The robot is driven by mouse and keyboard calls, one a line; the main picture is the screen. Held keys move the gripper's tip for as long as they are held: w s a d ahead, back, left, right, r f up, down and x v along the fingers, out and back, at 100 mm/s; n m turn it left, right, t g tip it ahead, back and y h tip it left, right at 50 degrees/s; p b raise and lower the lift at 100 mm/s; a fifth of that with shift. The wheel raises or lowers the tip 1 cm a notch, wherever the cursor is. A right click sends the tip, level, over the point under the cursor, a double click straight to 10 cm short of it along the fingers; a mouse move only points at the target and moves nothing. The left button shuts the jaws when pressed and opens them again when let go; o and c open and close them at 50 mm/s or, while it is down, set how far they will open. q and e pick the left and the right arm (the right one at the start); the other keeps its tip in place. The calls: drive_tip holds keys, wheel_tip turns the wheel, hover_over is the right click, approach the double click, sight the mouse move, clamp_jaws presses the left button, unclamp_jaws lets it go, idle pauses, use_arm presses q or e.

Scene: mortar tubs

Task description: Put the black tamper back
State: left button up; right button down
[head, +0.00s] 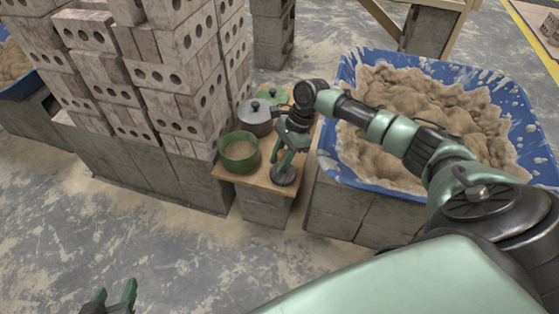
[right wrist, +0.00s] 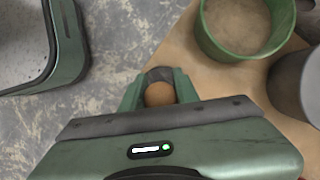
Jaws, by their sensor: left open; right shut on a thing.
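The black tamper (head: 285,177) shows as a dark round base at the front right corner of a small wooden board (head: 262,178). My right gripper (head: 282,160) points down over it and is shut on its upright handle. In the right wrist view the round brown handle top (right wrist: 159,94) sits between the fingers, with a dark part of the tamper behind it. I cannot tell whether the base touches the board or hangs just above it. My left gripper (head: 112,298) is open and empty over the floor at the bottom left.
A green pot (head: 228,164) with sandy contents stands left on the board. Behind it are a grey lidded pot (head: 254,122) and a green lidded pot (head: 273,96). A blue tub (head: 345,70) of mortar stands right; stacked bricks (head: 180,75) rise left. The front floor is clear.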

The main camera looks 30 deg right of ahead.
use_arm(q)
drive_tip(key=shift+s+f, duration=0.1)
drive_tip(key=shift+s+a+f+g, duration=0.15)
drive_tip(key=shift+s+f+g, duration=0.05)
drive_tip(key=shift+s+g, duration=0.1)
use_arm(e)
drive_tip(key=c, duration=1.1)
unclamp_jaws()
drive_tip(key=shift+f, duration=0.1)
use_arm(q)
drive_tip(key=shift+w, duration=0.1)
use_arm(e)
drive_tip(key=shift+o, duration=0.2)
